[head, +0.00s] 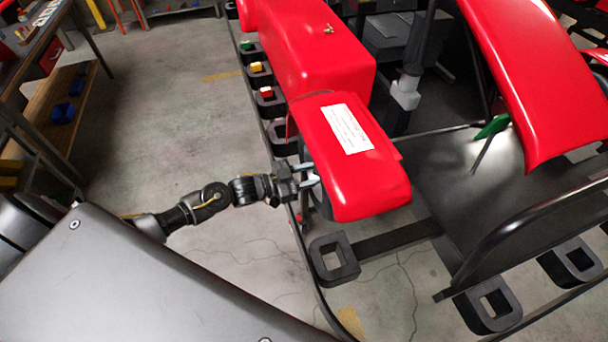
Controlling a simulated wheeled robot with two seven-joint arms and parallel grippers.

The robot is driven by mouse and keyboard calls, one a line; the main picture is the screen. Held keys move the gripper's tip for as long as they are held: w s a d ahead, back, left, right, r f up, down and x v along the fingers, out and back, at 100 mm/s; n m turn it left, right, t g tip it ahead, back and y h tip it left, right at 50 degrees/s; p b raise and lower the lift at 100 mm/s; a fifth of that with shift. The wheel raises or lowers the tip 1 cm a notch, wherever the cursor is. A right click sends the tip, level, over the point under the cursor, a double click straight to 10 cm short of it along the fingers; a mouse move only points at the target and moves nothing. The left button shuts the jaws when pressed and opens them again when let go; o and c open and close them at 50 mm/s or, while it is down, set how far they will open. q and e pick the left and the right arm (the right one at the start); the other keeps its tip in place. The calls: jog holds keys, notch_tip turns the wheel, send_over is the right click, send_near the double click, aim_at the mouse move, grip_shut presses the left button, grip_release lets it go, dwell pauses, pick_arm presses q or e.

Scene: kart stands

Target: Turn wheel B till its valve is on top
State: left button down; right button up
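My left gripper (309,175) is at the left side of the front red body panel (375,190), which carries a white label. Its two pale fingers are apart, with a gap between them. Their tips are close to the panel's lower edge; I cannot tell whether they touch anything. A dark rounded part (326,204) shows just below that edge beside the fingers. It may be a wheel, but most of it is hidden. I cannot make out any letter B or a valve. My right gripper is not in view.
A black block with a square hole (334,259) stands by the kart's corner. Red, yellow and green pieces (256,67) sit on similar blocks along the kart's left side. A workbench shelf (60,105) stands at far left. The concrete floor (165,120) between is clear.

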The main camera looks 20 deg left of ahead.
pick_arm(q)
jog(key=c, duration=1.3)
grip_release()
jog(key=shift+o, duration=0.2)
jog(key=b+v, duration=0.3)
jog(key=v, duration=0.7)
jog(key=shift+s+a, duration=0.2)
jog(key=shift+a, duration=0.15)
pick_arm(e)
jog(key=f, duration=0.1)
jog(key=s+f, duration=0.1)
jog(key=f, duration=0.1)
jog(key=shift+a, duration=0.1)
